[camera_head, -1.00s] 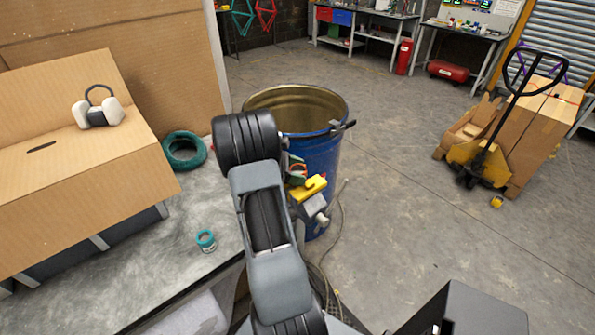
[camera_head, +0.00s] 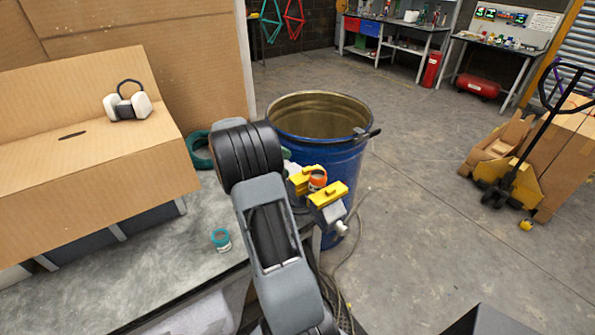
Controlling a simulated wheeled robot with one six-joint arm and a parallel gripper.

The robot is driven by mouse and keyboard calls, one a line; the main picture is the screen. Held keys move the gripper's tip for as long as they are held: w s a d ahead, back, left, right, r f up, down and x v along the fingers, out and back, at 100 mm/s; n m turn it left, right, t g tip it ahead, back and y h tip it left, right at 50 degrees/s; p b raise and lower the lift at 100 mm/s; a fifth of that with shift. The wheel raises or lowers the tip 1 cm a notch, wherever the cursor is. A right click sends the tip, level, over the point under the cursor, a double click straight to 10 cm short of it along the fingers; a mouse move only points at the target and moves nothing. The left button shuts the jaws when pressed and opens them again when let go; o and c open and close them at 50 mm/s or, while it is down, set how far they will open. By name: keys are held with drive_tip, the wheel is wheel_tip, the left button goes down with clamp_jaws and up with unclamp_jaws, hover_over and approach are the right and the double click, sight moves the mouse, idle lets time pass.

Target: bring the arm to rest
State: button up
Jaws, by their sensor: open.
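My arm (camera_head: 262,220) rises from the bottom of the view, bent, with its dark rounded joint in front of the blue drum's left side. My gripper (camera_head: 316,188), with yellow fingers, is at the arm's right, in front of the blue drum (camera_head: 340,160). It is open. A small orange-topped thing (camera_head: 317,178) shows between or behind the yellow fingers; I cannot tell whether it touches them.
A grey table (camera_head: 170,262) at left bears a teal-lidded jar (camera_head: 221,240), a teal tape roll (camera_head: 198,150) and a cardboard stand (camera_head: 85,165) with a respirator (camera_head: 127,105). A pallet jack (camera_head: 515,175) stands at right. The floor between drum and jack is clear.

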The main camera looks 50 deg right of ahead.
drive_tip(key=shift+v, duration=1)
drive_tip(key=a+f+m+t+y, duration=0.2)
drive_tip(key=a+f+m+t, duration=0.15)
drive_tip(key=f, duration=0.25)
drive_tip(key=s+a+r+m+t+y, duration=0.1)
drive_tip(key=a+t, duration=0.3)
drive_tip(key=a, duration=0.5)
drive_tip(key=s+a+r+m+t+y, duration=0.1)
drive_tip(key=s+a+r+t, duration=0.3)
drive_tip(key=a, duration=0.5)
drive_tip(key=s+a+r+m+t+y, duration=0.2)
drive_tip(key=a+t+y, duration=0.1)
drive_tip(key=a, duration=0.6)
drive_tip(key=shift+s+r+t+y, duration=0.2)
drive_tip(key=shift+s+t+y, duration=0.15)
drive_tip(key=shift+t, duration=0.1)
drive_tip(key=shift+a+r+n, duration=0.25)
drive_tip(key=shift+a, duration=0.05)
